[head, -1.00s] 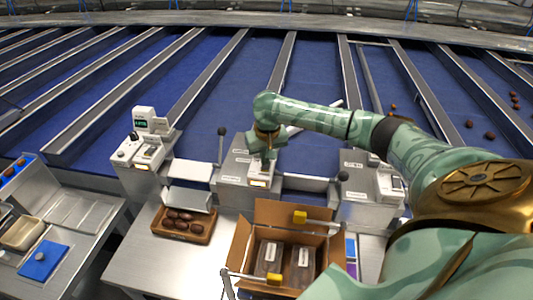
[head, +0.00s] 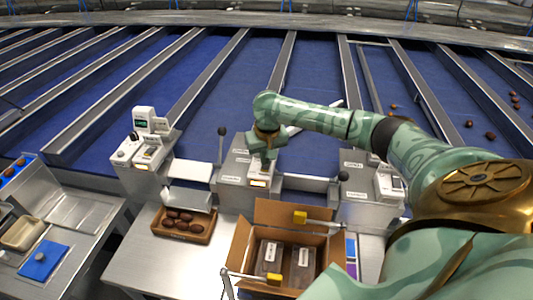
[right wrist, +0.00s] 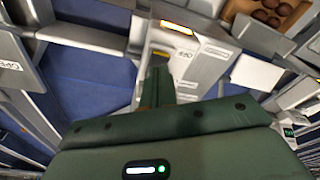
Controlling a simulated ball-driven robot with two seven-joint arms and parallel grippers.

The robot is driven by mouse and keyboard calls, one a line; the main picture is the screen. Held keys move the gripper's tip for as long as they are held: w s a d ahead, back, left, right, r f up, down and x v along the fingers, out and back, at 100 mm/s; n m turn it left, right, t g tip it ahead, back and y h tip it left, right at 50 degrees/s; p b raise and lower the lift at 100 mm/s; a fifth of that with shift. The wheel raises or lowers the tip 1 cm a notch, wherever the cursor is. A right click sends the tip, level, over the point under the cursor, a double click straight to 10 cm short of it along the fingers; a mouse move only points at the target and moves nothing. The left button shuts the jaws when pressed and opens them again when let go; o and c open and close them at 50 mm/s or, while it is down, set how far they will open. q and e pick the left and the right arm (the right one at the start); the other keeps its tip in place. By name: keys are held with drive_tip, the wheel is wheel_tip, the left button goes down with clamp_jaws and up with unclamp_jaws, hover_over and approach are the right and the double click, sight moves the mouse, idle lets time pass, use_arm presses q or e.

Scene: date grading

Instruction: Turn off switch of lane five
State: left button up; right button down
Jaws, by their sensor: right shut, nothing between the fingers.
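A grey control box (head: 235,165) stands at the lane ends in the middle of the head view, with white labels too small to read there. A small lit amber panel (head: 258,184) is on its front; it also shows in the right wrist view (right wrist: 176,27). My right gripper (head: 265,155) points down over this box, just behind the amber panel. In the right wrist view its green fingers (right wrist: 157,88) are together and empty, close over the box top. The switch itself is hidden or not distinguishable, and I cannot tell whether the fingers touch it. My left gripper is not in view.
Another control box with a screen (head: 140,150) stands to the left, and one (head: 370,195) to the right. Black-knobbed levers (head: 222,132) stand between. An open carton (head: 253,240) and a crate of dates (head: 205,236) lie in front. Blue lanes run behind.

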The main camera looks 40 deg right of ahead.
sight(265, 168)
drive_tip(key=shift+f, duration=0.9)
idle(0.8)
wheel_tip(265, 168, up, 7)
drive_tip(key=p, duration=1.1)
drive_tip(key=shift+f, duration=0.1)
idle(0.4)
